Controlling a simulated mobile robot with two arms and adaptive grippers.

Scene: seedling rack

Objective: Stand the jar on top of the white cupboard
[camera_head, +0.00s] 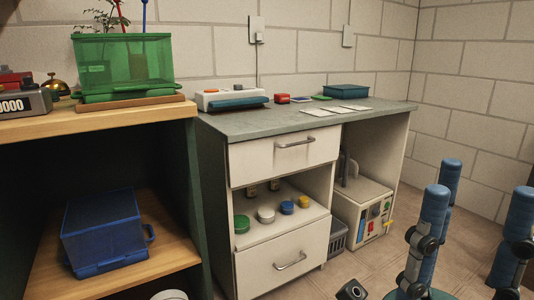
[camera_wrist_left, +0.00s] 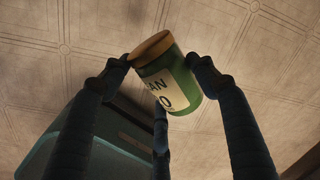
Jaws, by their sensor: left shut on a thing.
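The jar (camera_wrist_left: 172,85) is green with a tan lid and a pale label with dark letters; it shows tilted in the left wrist view. My left gripper (camera_wrist_left: 160,72) is shut on it, fingers around its sides. The jar and left gripper do not show in the head view. The white cupboard (camera_head: 280,162) stands in the middle of the head view, with drawers, an open shelf and a grey top (camera_head: 285,122). My right gripper (camera_head: 480,190) is at the lower right, fingers spread and empty, in front of the tiled floor.
The top's front middle is clear. At left, a wooden shelf unit (camera_head: 130,118) holds a green bin (camera_head: 122,62) and blue box (camera_head: 105,230).

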